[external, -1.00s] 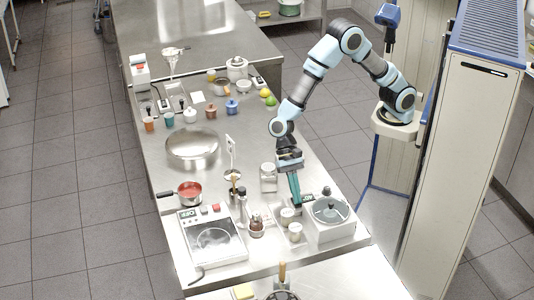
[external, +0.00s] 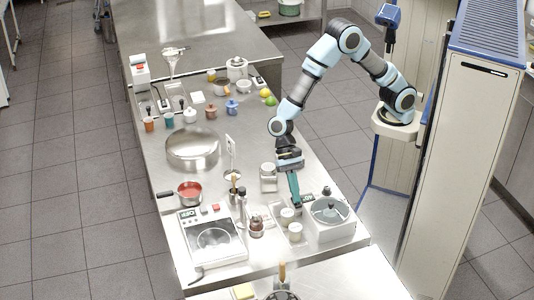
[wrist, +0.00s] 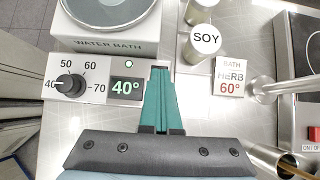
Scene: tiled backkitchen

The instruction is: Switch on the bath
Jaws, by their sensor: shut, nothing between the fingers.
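The water bath (external: 330,232) is a white box with a round lidded top at the table's near right. In the wrist view its front panel (wrist: 52,64) has a black dial (wrist: 70,85) pointing near 40, a lit display (wrist: 126,87) reading 40° and a small greenish lamp (wrist: 128,63). My gripper (external: 296,205) has teal fingers, shut and empty. In the wrist view the shut fingertips (wrist: 160,70) are at the panel's right end, right of the display; they hide that part, and I cannot tell whether they touch it.
A card (wrist: 230,77) reading BATH HERB 60° lies right of the fingers. A SOY jar (wrist: 203,42) stands close by. A hot plate (external: 212,238), a red-filled pan (external: 189,190) and a large round pan (external: 192,148) are farther left.

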